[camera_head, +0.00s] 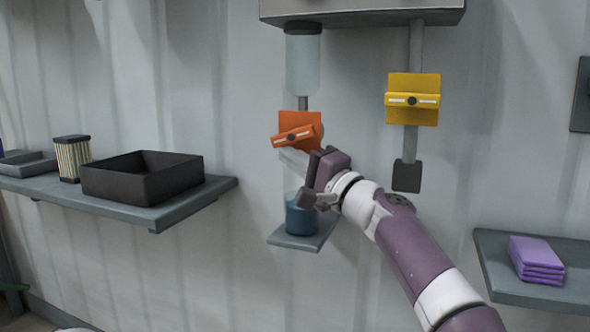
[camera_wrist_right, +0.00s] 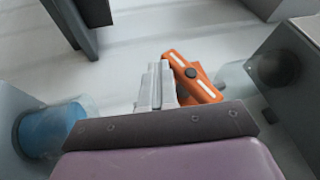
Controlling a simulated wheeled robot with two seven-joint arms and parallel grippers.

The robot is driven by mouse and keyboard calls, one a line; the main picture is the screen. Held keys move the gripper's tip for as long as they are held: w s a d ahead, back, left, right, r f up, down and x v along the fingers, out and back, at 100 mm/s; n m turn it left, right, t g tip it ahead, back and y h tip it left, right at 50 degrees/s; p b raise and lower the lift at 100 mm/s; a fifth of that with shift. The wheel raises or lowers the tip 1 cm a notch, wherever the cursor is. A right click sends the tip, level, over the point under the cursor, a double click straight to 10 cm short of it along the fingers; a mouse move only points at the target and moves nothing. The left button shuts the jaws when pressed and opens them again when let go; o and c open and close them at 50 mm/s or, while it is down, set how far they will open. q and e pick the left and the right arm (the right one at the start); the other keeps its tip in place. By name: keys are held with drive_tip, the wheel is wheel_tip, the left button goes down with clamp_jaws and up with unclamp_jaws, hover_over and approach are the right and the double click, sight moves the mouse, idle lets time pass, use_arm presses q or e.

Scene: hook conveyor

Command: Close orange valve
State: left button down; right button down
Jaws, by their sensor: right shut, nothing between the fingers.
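The orange valve (camera_head: 300,131) is on the wall beneath a clear cylinder. Its handle (camera_head: 293,138) is tilted, with the right end higher than the left. My right gripper (camera_head: 296,160) is shut and empty, just below the valve, with its fingers up near the handle. In the right wrist view the shut fingers (camera_wrist_right: 157,88) lie beside the orange handle (camera_wrist_right: 191,75), which slants there. I cannot tell whether they touch. My left gripper is not in view.
A yellow valve (camera_head: 412,99) with a level handle is to the right. A container of blue liquid (camera_head: 301,217) stands on a small shelf (camera_head: 302,241) below. A black bin (camera_head: 143,177) is on the left shelf, and folded purple cloth (camera_head: 536,259) on the right shelf.

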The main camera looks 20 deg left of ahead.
drive_tip(key=shift+a+b, duration=0.25)
drive_tip(key=shift+b, duration=0.1)
idle(0.4)
idle(1.2)
wheel_tip(320, 180, down, 6)
drive_tip(key=d+b, duration=0.1)
drive_tip(key=b, duration=0.5)
drive_tip(key=s+d+b, duration=0.3)
drive_tip(key=s+d, duration=0.1)
drive_tip(key=d, duration=0.5)
drive_tip(key=shift+f+b, duration=0.15)
drive_tip(key=shift+b, duration=0.2)
